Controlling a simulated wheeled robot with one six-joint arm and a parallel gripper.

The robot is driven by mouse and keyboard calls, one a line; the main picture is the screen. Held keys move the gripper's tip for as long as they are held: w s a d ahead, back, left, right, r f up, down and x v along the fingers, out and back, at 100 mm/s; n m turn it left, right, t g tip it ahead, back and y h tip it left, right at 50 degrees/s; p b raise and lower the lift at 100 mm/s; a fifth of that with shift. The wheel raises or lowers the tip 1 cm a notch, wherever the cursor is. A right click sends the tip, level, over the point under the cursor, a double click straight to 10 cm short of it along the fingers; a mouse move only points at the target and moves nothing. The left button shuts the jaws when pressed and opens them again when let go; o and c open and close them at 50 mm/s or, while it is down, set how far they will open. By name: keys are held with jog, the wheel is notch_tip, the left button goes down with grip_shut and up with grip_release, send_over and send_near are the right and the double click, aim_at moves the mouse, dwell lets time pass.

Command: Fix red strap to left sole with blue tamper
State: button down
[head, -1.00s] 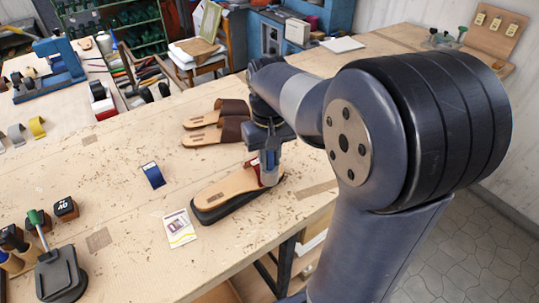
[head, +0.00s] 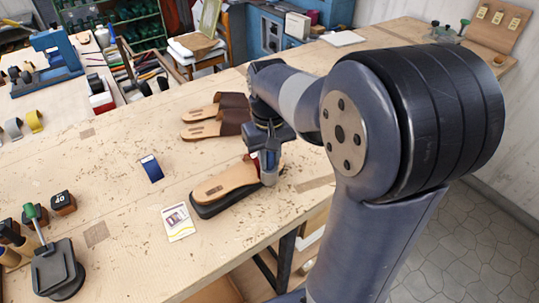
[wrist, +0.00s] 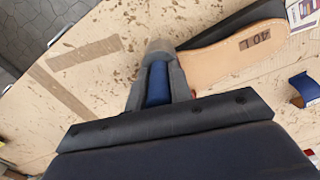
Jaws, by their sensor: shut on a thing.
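A tan sole (head: 222,183) marked with a number lies on a black base (head: 222,204) near the table's front edge. It also shows in the wrist view (wrist: 225,50). My gripper (head: 269,172) is over the sole's right end. In the wrist view it is shut on the blue tamper (wrist: 157,84), whose grey end (wrist: 159,52) points down beside the sole. A bit of the red strap (head: 252,162) shows at the sole's right end, mostly hidden behind my gripper. I cannot tell whether the tamper touches the strap.
Two brown-strapped sandals (head: 215,120) lie behind the sole. A blue curved piece (head: 151,169) and a printed card (head: 179,222) lie to its left. A green-handled tool on a black stand (head: 55,265) is at front left.

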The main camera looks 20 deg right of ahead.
notch_tip(320, 180, up, 3)
jog(key=shift+r+p, duration=0.1)
jog(key=shift+p, duration=0.95)
jog(key=shift+f, duration=0.2)
notch_tip(320, 180, down, 4)
jog(key=b, duration=0.3)
jog(key=shift+r, duration=0.2)
jog(key=shift+r+p, duration=1.8)
jog(key=shift+r, duration=0.1)
notch_tip(320, 180, up, 6)
jog(key=p, duration=0.5)
